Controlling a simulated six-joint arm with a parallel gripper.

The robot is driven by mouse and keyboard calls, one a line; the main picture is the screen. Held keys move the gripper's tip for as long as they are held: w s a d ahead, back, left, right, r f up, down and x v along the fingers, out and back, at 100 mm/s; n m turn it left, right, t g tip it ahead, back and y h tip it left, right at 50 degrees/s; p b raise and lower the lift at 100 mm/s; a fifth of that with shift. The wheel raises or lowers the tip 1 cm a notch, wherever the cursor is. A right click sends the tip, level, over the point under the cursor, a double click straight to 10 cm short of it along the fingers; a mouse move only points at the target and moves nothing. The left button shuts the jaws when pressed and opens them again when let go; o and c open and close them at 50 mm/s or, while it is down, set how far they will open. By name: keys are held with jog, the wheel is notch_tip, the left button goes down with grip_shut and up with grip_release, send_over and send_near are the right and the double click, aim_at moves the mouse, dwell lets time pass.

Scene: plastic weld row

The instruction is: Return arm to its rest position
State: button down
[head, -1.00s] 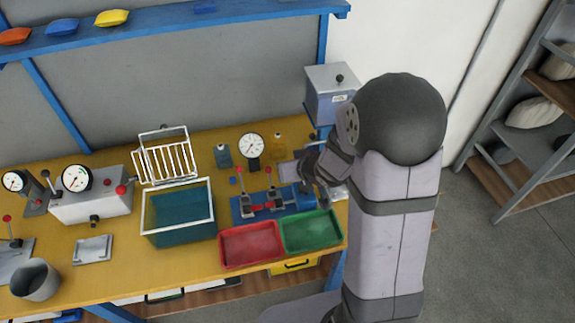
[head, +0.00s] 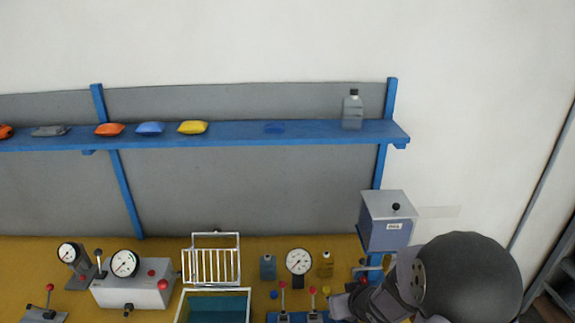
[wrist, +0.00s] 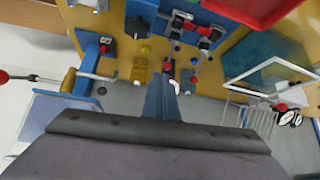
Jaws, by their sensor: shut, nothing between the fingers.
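My arm shows at the lower right of the head view, with its big dark round joint at the right. My gripper (head: 341,306) is at the left end of the arm, low over the right end of the yellow bench (head: 50,248). In the wrist view, the grey body of my gripper (wrist: 160,140) fills the bottom. It is shut, and I see nothing held.
A grey box (head: 385,222) with a black knob is close to my arm. A blue shelf (head: 240,134) with pouches and a bottle runs above. The bench holds a wire rack (head: 211,265), a teal bin (head: 220,308), gauges and red-knobbed levers. A red tray (wrist: 255,10) shows in the wrist view.

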jog(key=s+d+f+m+g+h, duration=0.1)
jog(key=s+d+f+g+h, duration=0.2)
jog(key=s, duration=0.6)
jog(key=s+d+f+g, duration=0.25)
jog(key=s+g, duration=0.25)
jog(key=s, duration=0.4)
jog(key=s+a+r+m+g, duration=0.1)
jog(key=s+a+r+g, duration=0.15)
jog(key=s, duration=0.35)
jog(key=w+a+r+t+y, duration=0.1)
jog(key=w+a+r+t, duration=0.1)
jog(key=a+r, duration=0.2)
jog(key=shift+r+t, duration=0.35)
jog(key=shift+r, duration=0.5)
